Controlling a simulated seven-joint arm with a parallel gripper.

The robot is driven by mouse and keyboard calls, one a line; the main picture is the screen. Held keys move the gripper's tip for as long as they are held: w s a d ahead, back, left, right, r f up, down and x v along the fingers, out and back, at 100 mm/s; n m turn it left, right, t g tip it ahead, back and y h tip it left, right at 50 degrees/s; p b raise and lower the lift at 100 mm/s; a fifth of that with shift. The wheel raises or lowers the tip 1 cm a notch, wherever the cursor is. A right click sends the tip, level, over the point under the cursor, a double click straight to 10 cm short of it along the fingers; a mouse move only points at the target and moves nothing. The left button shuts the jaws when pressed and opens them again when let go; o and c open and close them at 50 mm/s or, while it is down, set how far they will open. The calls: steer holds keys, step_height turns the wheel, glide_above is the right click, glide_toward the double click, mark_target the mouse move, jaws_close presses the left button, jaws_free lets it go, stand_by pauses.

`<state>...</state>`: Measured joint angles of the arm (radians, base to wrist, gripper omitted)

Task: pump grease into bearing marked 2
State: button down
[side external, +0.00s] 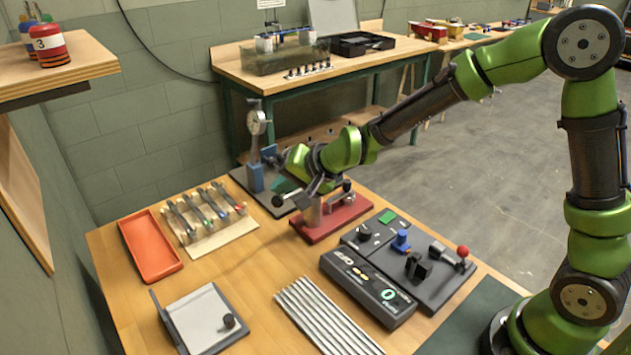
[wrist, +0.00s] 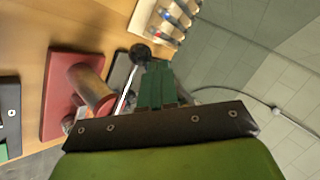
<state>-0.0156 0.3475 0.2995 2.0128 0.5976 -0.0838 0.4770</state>
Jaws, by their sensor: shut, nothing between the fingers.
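A red base (side external: 335,222) carries an upright metal cylinder (side external: 312,212) and a lever ending in a black knob (side external: 277,200). The wrist view shows the same red base (wrist: 58,97), the cylinder (wrist: 95,90) and the knob (wrist: 139,54) on its thin rod. My gripper (side external: 284,185) is low beside the knob. In the wrist view its dark green fingers (wrist: 158,68) are shut and empty, with the knob just left of the tips. I cannot tell whether they touch it. I cannot make out a bearing marked 2.
A dial gauge stand (side external: 255,150) stands close behind my gripper. A rack of coloured-tip tools (side external: 212,216), an orange tray (side external: 150,246), metal rods (side external: 325,318) and a control box (side external: 368,288) lie around. A red pot marked 3 (side external: 48,45) sits on the shelf.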

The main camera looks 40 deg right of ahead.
steer(key=shift+s+a+f, duration=0.1)
steer(key=shift+a+f, duration=0.15)
steer(key=shift+f, duration=0.55)
stand_by(0.6)
stand_by(0.5)
steer(key=shift+d+r, duration=0.25)
steer(key=shift+r, duration=0.65)
steer(key=shift+d+r, duration=0.25)
steer(key=shift+r, duration=0.7)
steer(key=shift+d+r, duration=0.25)
steer(key=shift+r, duration=0.65)
steer(key=shift+d+r, duration=0.2)
steer(key=shift+r, duration=0.6)
steer(key=shift+d+r, duration=0.25)
steer(key=shift+r, duration=0.6)
steer(key=shift+d+r, duration=0.2)
steer(key=shift+r, duration=0.6)
